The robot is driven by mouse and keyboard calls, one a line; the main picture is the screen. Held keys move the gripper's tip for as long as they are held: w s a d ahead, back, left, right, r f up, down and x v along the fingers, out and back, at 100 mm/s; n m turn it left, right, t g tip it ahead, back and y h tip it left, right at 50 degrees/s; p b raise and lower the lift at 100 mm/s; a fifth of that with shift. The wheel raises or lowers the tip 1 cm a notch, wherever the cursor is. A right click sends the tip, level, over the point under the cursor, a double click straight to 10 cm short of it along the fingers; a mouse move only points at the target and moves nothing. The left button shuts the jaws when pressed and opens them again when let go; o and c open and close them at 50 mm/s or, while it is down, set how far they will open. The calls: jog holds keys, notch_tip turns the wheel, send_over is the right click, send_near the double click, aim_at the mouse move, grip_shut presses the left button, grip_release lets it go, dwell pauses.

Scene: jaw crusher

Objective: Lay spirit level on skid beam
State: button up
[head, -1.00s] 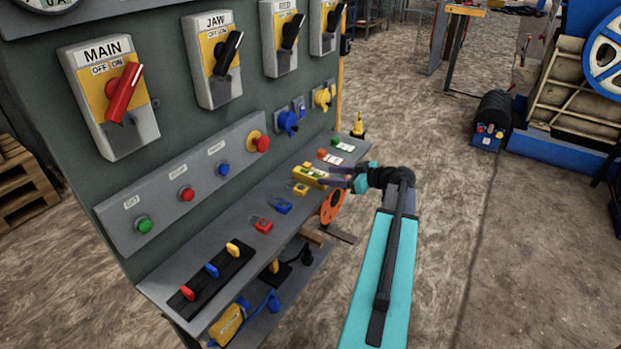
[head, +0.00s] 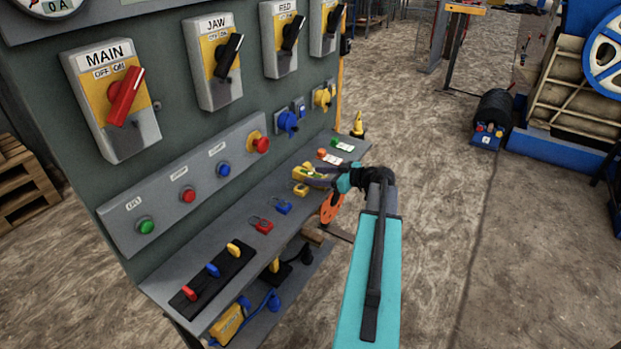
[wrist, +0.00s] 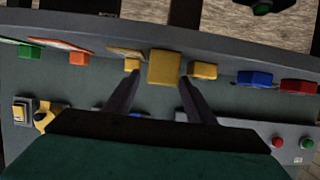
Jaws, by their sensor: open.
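The spirit level, a yellow block (head: 300,174), lies on the ledge of the grey control panel. In the wrist view its yellow body (wrist: 163,66) shows between the finger lines. My gripper (head: 315,177) is at the level, with its two dark fingers open. In the wrist view the fingertips (wrist: 158,82) stand apart to either side of the level; I cannot tell whether they touch it. A blue beam (head: 560,153) runs along the floor under the machine at the right and may be the skid beam.
A yellow padlock (head: 300,190), a blue padlock (head: 283,206) and a red padlock (head: 262,225) lie along the ledge. Orange and green tags lie beyond the level. Panel switches rise behind. A black motor (head: 493,112) stands before the machine. The floor between is clear.

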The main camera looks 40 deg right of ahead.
aim_at(311, 174)
jog(key=shift+p+x, duration=0.35)
jog(key=shift+x, duration=1.35)
grip_shut()
jog(key=shift+r, duration=0.25)
